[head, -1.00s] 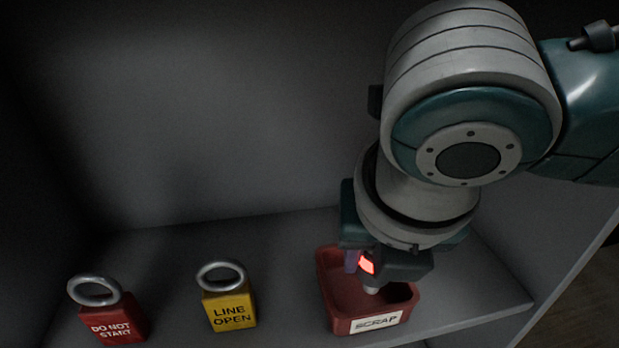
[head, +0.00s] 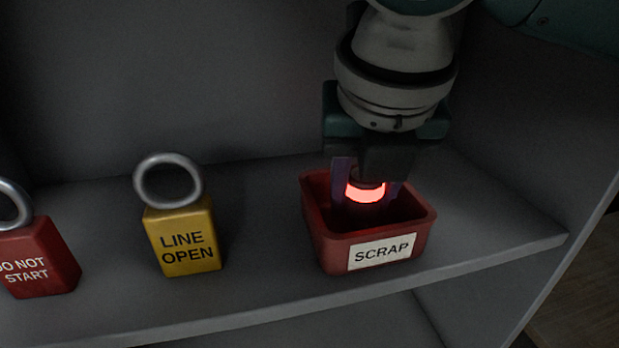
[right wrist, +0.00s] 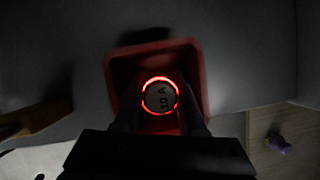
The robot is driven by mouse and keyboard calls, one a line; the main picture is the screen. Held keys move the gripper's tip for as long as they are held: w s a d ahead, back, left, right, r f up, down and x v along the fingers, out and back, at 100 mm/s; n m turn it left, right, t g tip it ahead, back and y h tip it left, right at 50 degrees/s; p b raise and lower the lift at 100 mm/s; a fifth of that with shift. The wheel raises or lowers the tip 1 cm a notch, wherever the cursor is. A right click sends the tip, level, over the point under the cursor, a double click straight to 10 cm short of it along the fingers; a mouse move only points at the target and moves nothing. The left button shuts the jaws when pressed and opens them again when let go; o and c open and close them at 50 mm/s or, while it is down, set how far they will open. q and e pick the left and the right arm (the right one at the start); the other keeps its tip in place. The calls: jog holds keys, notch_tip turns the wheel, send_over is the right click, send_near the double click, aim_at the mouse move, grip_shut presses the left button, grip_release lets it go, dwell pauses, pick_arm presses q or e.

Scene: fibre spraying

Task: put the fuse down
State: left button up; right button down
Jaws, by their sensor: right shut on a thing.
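The fuse (head: 366,191) is a short round piece with a glowing red band, upright between the fingers of my right gripper (head: 367,203). In the right wrist view its round end (right wrist: 160,97) shows "10 A" inside a red ring. My right gripper is shut on it and points down into the mouth of the red SCRAP bin (head: 318,237). The bin also shows in the right wrist view (right wrist: 119,63), around the fuse. I cannot tell whether the fuse touches the bin floor. My left gripper is not in view.
A yellow LINE OPEN padlock (head: 183,240) stands left of the bin. A red DO NOT START padlock (head: 38,258) stands farther left, cut by the picture edge. The grey shelf (head: 268,265) is clear between bin and yellow padlock. A side wall rises at right.

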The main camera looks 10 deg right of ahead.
dwell(0.3)
jog(key=c, duration=0.8)
grip_release()
jog(key=shift+f, duration=0.1)
jog(key=shift+o, duration=0.2)
jog(key=shift+r, duration=0.2)
jog(key=p+v, duration=0.5)
jog(key=v, duration=0.1)
jog(key=shift+s+r+p, duration=0.1)
jog(key=shift+r+p, duration=0.25)
jog(key=shift+r, duration=0.05)
jog(key=shift+s+a+r, duration=0.1)
jog(key=shift+s+r, duration=0.1)
jog(key=shift+r, duration=0.05)
